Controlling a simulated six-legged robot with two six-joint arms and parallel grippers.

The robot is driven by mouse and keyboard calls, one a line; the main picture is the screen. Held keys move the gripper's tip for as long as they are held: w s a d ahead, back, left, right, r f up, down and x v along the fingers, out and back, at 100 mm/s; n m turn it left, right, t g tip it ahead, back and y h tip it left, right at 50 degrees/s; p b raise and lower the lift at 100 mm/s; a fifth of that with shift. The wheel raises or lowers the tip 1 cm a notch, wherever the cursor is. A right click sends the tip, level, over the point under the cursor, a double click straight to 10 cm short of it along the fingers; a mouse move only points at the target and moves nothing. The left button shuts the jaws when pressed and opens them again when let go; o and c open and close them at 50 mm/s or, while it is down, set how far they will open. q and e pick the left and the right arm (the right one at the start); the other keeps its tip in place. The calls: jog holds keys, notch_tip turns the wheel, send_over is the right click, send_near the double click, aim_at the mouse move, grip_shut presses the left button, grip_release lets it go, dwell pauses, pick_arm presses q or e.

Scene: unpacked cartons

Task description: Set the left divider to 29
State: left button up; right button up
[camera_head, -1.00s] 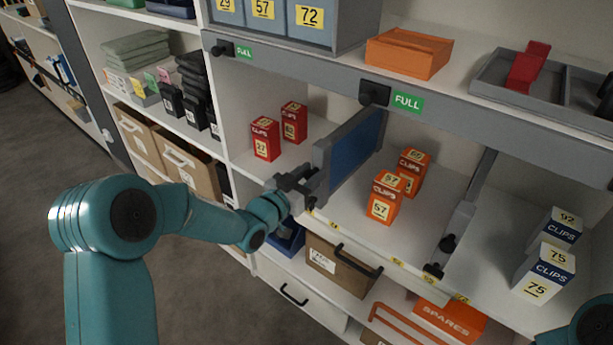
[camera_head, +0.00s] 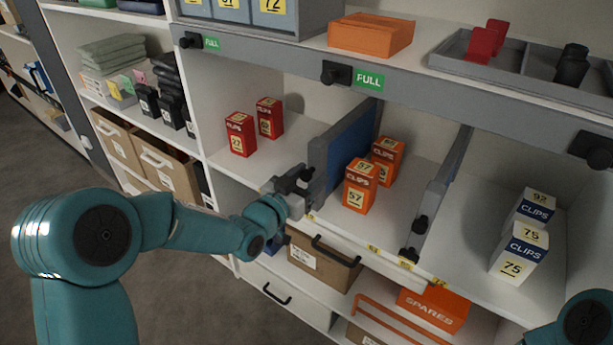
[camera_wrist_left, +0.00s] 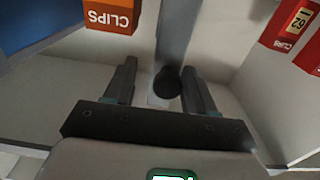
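The left divider (camera_head: 343,152) is an upright grey-framed panel with a blue face. It stands between the red boxes and the orange boxes in the head view. My left gripper (camera_head: 300,184) is at its front end. In the left wrist view, the gripper's fingers (camera_wrist_left: 159,72) are apart, with the divider's round black knob (camera_wrist_left: 167,82) between them. The knob sits close to the right-hand finger, with a gap on the other side. Small yellow labels (camera_head: 373,250) run along the shelf edge; their numbers are unreadable. My right gripper is out of view.
Two red clips boxes (camera_head: 240,134) stand left of the divider. Two orange clips boxes (camera_head: 360,187) stand close on its right. Another divider (camera_head: 437,199) stands further right, then two white-and-blue clips boxes (camera_head: 519,254). A drawer-like carton (camera_head: 318,262) lies below the shelf.

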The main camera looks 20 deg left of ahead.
pick_arm(q)
jog(key=shift+r, duration=0.1)
jog(key=shift+w+a, duration=0.1)
jog(key=shift+a, duration=0.05)
jog(key=shift+s+a, duration=0.1)
jog(key=shift+s, duration=0.25)
jog(key=v, duration=1.5)
jog(key=shift+s, duration=0.3)
